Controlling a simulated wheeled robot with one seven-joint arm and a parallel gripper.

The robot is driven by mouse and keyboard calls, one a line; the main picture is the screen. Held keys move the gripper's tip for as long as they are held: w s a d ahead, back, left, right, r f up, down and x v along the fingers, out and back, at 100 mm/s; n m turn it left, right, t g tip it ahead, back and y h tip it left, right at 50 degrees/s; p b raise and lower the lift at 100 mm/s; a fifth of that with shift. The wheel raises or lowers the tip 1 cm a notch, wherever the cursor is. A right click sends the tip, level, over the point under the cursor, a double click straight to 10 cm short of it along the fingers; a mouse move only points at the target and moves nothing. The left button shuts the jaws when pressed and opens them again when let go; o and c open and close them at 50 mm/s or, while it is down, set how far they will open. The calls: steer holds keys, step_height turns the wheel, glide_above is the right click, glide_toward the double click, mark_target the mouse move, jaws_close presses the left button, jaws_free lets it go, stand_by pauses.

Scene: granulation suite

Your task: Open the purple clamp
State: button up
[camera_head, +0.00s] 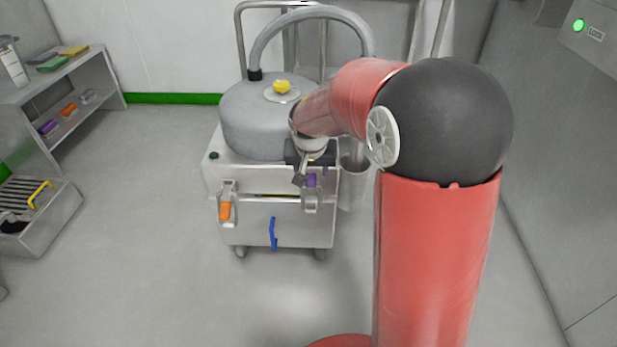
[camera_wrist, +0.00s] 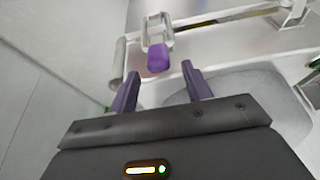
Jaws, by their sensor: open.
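The purple clamp (camera_head: 311,181) is on the right side of the front of a grey wheeled machine. In the wrist view its purple grip (camera_wrist: 159,57) hangs from a pale metal loop, just beyond my fingertips and roughly between them. My gripper (camera_wrist: 160,82) is open, with two dark purple fingers apart and nothing between them. In the head view my gripper (camera_head: 301,175) is beside the clamp at its left and partly hidden by my wrist. The clamp and fingers look apart, though the exact gap is hard to tell.
An orange-handled clamp (camera_head: 225,211) is on the machine's left front, and a blue handle (camera_head: 273,233) is lower down. The machine (camera_head: 250,225) carries a round vessel (camera_head: 248,125) with a hose. A shelf (camera_head: 100,75) stands at left. The floor in front is clear.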

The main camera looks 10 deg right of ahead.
mark_target(311, 185)
steer(key=shift+x, duration=2.3)
steer(key=shift+c, duration=0.4)
